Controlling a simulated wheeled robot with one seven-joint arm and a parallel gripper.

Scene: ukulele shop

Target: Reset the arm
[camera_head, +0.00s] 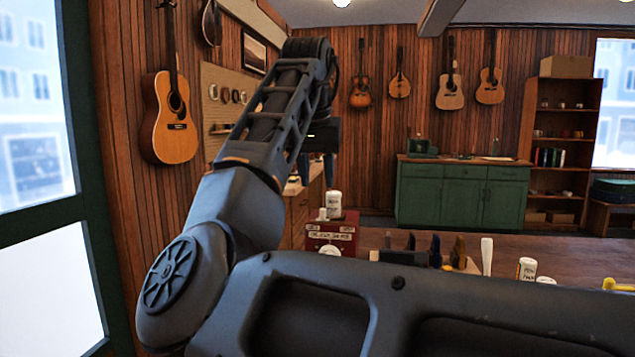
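My arm (235,205) rises from the lower left and bends at an elbow near the top centre. From there it drops to my gripper (317,172), whose dark body has a small lit mark. Its two dark fingers point down and stand apart, with nothing seen between them. The gripper hangs behind the forearm, in front of the wall and above the far left end of the workbench. The forearm hides part of it.
A wooden workbench (490,252) spans the right, with a red box (332,236), a white jar (334,203), several upright tools and another white jar (526,269). A green cabinet (462,194) and shelf (563,150) stand behind. A guitar (170,118) hangs left.

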